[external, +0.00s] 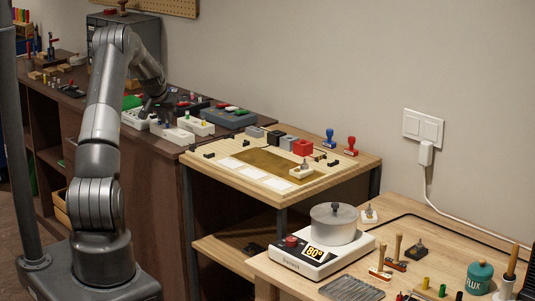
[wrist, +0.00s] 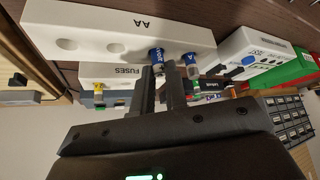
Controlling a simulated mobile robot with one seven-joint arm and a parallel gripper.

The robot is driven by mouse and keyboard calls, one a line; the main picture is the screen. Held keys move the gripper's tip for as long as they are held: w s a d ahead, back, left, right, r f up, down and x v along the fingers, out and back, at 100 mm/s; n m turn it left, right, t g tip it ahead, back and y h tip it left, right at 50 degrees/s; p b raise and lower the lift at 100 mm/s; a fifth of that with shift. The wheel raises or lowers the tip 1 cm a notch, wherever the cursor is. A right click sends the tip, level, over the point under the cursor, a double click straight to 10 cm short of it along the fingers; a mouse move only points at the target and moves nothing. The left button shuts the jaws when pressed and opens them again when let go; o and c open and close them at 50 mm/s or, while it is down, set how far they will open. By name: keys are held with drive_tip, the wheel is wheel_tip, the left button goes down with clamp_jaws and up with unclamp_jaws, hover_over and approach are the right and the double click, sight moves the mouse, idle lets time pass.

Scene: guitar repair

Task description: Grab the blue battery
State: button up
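In the wrist view, a white block marked AA (wrist: 110,36) has round holes, two of them empty. A blue battery (wrist: 157,56) stands in it, right by my fingertips. A second blue battery (wrist: 190,59) stands in the block just to the right. My gripper (wrist: 160,68) points at the first battery with a gap between its fingers; it looks open, and whether a finger touches the battery is unclear. In the external view, my gripper (external: 153,110) is low over the dark workbench among white blocks, too small to show its fingers clearly.
A white block marked FUSES (wrist: 118,71) lies close by the AA block, with a yellow-topped piece (wrist: 99,86) near it. A white device with a blue knob (wrist: 248,60) and a green box (wrist: 285,73) are to the right. A grey cabinet (external: 145,38) stands behind my arm.

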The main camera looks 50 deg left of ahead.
clamp_jaws()
drive_tip(key=shift+r, duration=0.1)
